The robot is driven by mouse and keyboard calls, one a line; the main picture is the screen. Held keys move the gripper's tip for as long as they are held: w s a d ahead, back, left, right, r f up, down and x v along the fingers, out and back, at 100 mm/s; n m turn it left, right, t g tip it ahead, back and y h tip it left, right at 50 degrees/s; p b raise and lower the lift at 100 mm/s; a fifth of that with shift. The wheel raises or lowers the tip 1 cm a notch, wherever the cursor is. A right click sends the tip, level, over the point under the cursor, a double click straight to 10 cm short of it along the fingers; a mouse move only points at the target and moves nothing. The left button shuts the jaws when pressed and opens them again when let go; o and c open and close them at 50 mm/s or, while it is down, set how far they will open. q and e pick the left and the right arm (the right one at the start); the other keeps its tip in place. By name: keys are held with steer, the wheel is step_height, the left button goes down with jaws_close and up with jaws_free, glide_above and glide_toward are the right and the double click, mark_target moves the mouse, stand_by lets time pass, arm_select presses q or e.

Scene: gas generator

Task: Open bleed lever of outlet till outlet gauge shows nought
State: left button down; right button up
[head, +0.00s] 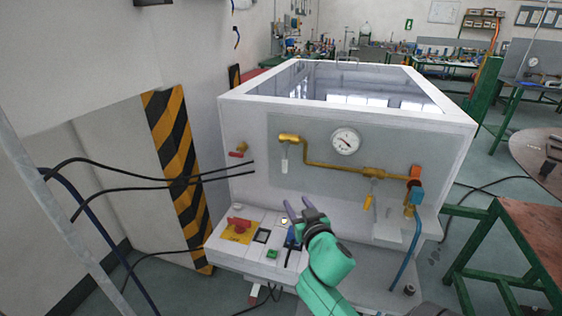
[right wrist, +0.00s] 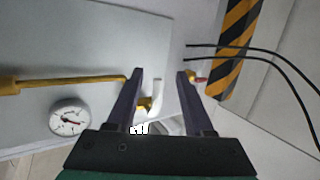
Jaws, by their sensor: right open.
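The white generator cabinet (head: 250,185) carries a round white gauge (head: 345,141) on its grey front panel; its needle is too small to read exactly. A white lever (head: 285,160) hangs down from the brass fitting (head: 288,138) at the pipe's left end. A yellow lever (head: 369,202) hangs below the pipe's right part. My right gripper (head: 297,204) is open and empty, below the white lever and in front of the cabinet. In the right wrist view, the white lever (right wrist: 157,95) appears between the open fingers (right wrist: 160,73), with no visible contact. My left gripper is out of view.
A small red-handled valve (head: 238,152) sits left of the panel. A control ledge (head: 220,247) with a red switch (head: 239,224) juts out below. Black cables (head: 130,170) run at the left. A blue hose (head: 410,255) hangs at the right. A green-legged table (head: 530,225) stands further right.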

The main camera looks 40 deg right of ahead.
steer(key=t, duration=0.2)
glide_toward(285, 160)
steer(key=f+p+x, duration=0.1)
steer(key=f+x, duration=0.1)
steer(key=x, duration=1.2)
steer(key=shift+f, duration=0.2)
steer(key=shift+s, duration=0.1)
jaws_close()
